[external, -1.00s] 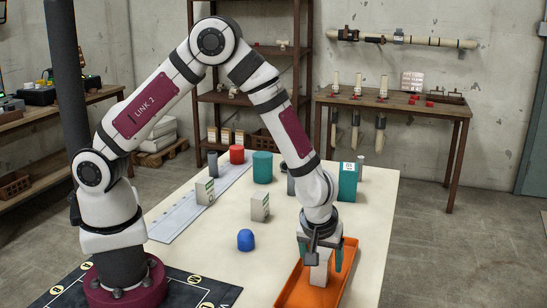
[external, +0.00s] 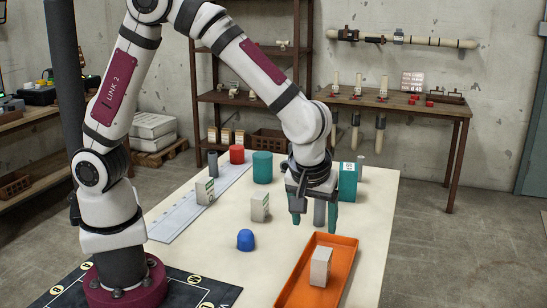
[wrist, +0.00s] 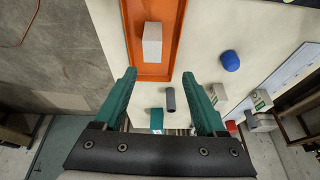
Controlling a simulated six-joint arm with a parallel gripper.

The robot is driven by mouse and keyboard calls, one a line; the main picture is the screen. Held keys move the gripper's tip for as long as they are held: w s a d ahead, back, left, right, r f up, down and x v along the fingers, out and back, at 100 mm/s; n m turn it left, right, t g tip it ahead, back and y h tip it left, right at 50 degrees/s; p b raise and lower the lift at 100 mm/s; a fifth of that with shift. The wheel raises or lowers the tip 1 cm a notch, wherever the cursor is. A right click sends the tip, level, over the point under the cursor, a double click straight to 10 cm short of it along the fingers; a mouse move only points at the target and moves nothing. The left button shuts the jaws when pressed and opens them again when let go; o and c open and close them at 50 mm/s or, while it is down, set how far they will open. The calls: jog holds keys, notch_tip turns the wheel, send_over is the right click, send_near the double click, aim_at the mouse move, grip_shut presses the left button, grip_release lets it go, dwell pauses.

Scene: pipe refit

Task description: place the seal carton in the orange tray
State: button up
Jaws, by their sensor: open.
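A plain pale carton (external: 320,267) stands upright inside the orange tray (external: 290,291), resting on its floor. I take it for the seal carton, though no label on it can be read. In the wrist view the carton (wrist: 152,45) is in the tray (wrist: 150,72), ahead of my fingertips. My gripper (external: 316,218) is open and empty, above the table behind the tray and clear of the carton. Its two teal fingers (wrist: 159,75) are spread apart in the wrist view, with nothing between them.
A blue dome (external: 245,240) and two labelled cartons, a nearer one (external: 260,207) and a farther one (external: 204,191), stand left of the tray. A grey cylinder (external: 319,212) and a teal box (external: 348,181) are behind it. The table between dome and tray is clear.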

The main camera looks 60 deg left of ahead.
jog(key=s+a+r+m+g, duration=0.2)
jog(key=s+a+r+m, duration=0.4)
jog(key=a, duration=0.5)
jog(key=s+a+m, duration=0.3)
jog(key=s+m, duration=0.1)
jog(key=s, duration=0.4)
jog(key=s+a+r+m+g+h, duration=0.1)
jog(key=s+a+m, duration=0.2)
jog(key=s, duration=0.5)
jog(key=shift+s+a+r+m, duration=0.15)
jog(key=shift+s+a+m, duration=0.05)
jog(key=shift+m, duration=0.3)
